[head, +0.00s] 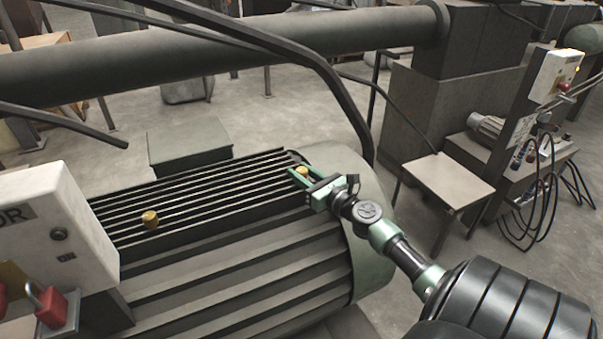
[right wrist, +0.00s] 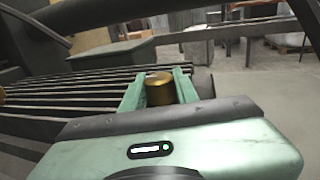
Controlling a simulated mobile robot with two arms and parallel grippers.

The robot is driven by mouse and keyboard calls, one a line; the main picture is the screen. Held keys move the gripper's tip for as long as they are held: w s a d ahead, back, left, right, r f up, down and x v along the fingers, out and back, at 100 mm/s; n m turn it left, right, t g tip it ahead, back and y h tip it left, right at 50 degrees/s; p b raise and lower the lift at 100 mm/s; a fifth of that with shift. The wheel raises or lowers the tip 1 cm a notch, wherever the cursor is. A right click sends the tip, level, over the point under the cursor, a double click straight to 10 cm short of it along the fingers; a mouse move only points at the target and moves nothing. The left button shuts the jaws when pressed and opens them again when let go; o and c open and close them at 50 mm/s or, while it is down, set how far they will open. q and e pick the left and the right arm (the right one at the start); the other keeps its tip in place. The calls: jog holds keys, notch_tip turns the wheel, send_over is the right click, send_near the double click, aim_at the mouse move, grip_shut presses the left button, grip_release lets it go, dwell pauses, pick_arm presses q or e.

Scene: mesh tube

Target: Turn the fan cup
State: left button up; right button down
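A small brass cup (head: 302,172) stands at the far right end of the finned top of a large motor (head: 230,255). The brass cup also shows in the right wrist view (right wrist: 159,89), upright between the green fingers. My right gripper (head: 305,172) has one finger on each side of this cup. The fingers look apart, with only narrow gaps beside the cup; contact is hard to judge. A second brass cup (head: 150,219) stands on the fins farther left, away from the gripper. My left gripper is not in view.
A white control box (head: 52,225) with a red padlock (head: 47,305) stands at the left. A thick pipe (head: 200,68) and dark bars cross above and behind the motor.

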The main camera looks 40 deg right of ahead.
jog(key=shift+r+h+p, duration=0.15)
jog(key=shift+h+p, duration=0.15)
jog(key=shift+p, duration=0.35)
jog(key=m+h+p, duration=0.3)
jog(key=h+p, duration=0.1)
jog(key=shift+a+r+g, duration=0.1)
jog(key=shift+g, duration=0.3)
jog(key=m+h, duration=0.1)
jog(key=m+g+h+p, duration=0.1)
jog(key=shift+f+h, duration=0.2)
jog(key=shift+h, duration=0.1)
jog(key=shift+f+m+g+h, duration=0.1)
jog(key=shift+m+g+h, duration=0.3)
jog(key=shift+h, duration=0.1)
jog(key=shift+f+m+g+h+b, duration=0.15)
jog(key=shift+m+g+h+b, duration=0.2)
jog(key=shift+m+g+h, duration=0.65)
jog(key=m+g+h+b, duration=0.1)
jog(key=h+b, duration=0.1)
jog(key=shift+f+m+g+h, duration=0.1)
jog(key=shift+m+g+h, duration=0.2)
jog(key=shift+g, duration=0.1)
jog(key=shift+r+m+g+h+b, duration=0.2)
jog(key=shift+m+g+h+b, duration=0.55)
jog(key=shift+g+b, duration=0.2)
jog(key=shift+g, duration=0.25)
